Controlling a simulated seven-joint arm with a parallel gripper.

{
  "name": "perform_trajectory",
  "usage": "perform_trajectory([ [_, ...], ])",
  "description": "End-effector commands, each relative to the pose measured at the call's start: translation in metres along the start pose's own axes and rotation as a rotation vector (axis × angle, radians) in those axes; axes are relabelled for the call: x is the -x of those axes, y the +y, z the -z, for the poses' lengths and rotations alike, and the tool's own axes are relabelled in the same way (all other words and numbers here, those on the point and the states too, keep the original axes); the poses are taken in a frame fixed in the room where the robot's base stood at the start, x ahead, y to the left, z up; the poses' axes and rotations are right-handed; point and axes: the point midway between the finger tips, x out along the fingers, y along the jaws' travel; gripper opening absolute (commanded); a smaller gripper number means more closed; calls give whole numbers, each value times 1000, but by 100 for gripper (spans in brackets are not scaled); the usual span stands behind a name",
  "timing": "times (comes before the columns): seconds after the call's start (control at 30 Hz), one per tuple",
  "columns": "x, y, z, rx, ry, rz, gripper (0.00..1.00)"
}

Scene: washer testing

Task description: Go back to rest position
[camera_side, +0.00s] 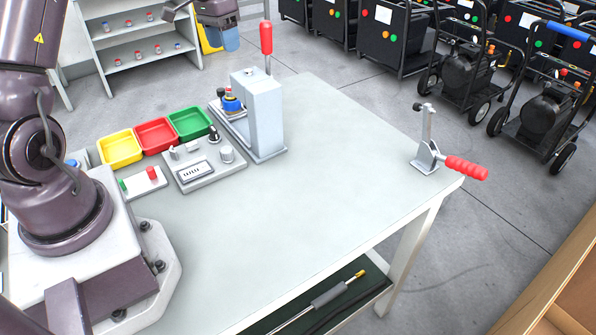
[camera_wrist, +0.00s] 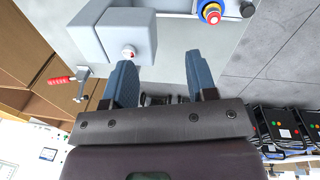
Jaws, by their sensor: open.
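My gripper (camera_side: 226,38) is at the top of the side view, beyond the far side of the worktable (camera_side: 330,200), with blue fingers. In the wrist view my gripper (camera_wrist: 158,80) shows its two blue fingers spread apart with nothing between them. The grey press (camera_side: 258,115) with its upright red-handled lever (camera_side: 266,38) stands on the table, apart from my gripper. Its grey body also shows in the wrist view (camera_wrist: 115,32). A small blue and yellow part (camera_side: 232,103) sits at the press base.
Yellow (camera_side: 120,147), red (camera_side: 156,134) and green (camera_side: 189,123) trays stand beside an instrument panel (camera_side: 205,165). A red-handled toggle clamp (camera_side: 430,155) is at the table's right corner. Shelves (camera_side: 140,45) and wheeled black machines (camera_side: 475,65) stand behind. The table's middle is clear.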

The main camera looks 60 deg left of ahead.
Motion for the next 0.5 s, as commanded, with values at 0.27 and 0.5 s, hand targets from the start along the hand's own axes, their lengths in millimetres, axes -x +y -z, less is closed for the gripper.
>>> perform_trajectory([
  [0.27, 54, 112, -67, 91, 70, 113, 52],
  [0.5, 71, 178, -144, 76, 185, 143, 52],
])
